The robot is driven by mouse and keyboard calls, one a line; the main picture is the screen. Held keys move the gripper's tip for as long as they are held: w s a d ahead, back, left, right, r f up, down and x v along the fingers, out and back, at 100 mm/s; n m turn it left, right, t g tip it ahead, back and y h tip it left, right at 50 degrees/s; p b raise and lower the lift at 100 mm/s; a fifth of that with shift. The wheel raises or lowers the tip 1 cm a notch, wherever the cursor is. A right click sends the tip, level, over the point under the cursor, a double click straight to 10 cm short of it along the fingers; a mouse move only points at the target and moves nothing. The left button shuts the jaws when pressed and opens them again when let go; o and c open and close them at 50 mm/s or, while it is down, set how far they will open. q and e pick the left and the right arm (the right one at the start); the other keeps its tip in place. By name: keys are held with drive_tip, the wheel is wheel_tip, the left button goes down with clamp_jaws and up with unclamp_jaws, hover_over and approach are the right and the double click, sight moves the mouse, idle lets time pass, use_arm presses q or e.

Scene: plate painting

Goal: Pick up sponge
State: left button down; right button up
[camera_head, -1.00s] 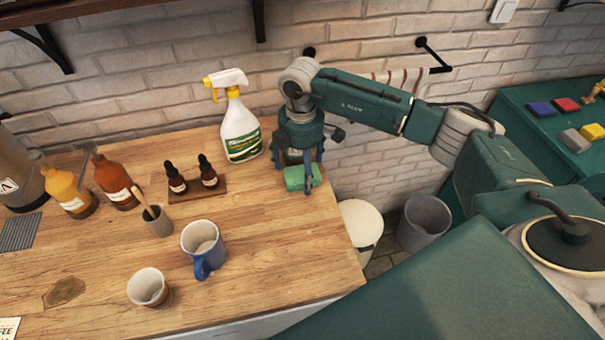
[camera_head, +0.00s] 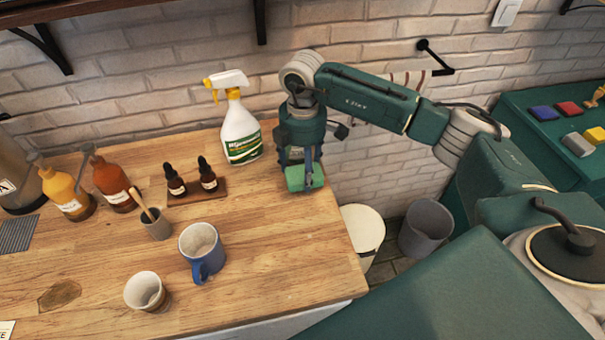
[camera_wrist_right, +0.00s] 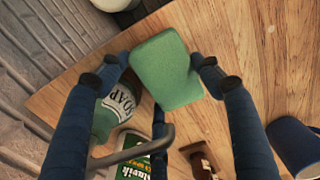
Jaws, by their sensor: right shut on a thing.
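The green sponge (camera_head: 304,179) is at the right end of the wooden counter, under my right gripper (camera_head: 306,170). In the right wrist view the sponge (camera_wrist_right: 165,75) is a green block between my two fingertips, one on each side. My right gripper is shut on it. I cannot tell whether the sponge touches the counter or is slightly above it. My left gripper is not in view.
A soap bottle (camera_wrist_right: 115,108) stands close behind the sponge. A white spray bottle (camera_head: 240,132) is to the left, with dropper bottles on a small wooden tray (camera_head: 222,188). A blue mug (camera_head: 203,250) stands nearer the front. The counter's right edge is close.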

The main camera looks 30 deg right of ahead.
sight(303, 169)
wheel_tip(303, 169, up, 5)
drive_tip(key=shift+r+b, duration=0.15)
drive_tip(key=shift+b, duration=0.95)
drive_tip(key=s+a+p, duration=0.1)
drive_tip(key=s+a, duration=0.1)
drive_tip(key=s, duration=0.7)
drive_tip(key=s+a+p, duration=0.1)
drive_tip(key=s+a, duration=0.2)
drive_tip(key=s, duration=0.7)
drive_tip(key=shift+p, duration=0.35)
drive_tip(key=shift+o, duration=0.5)
drive_tip(key=c, duration=0.4)
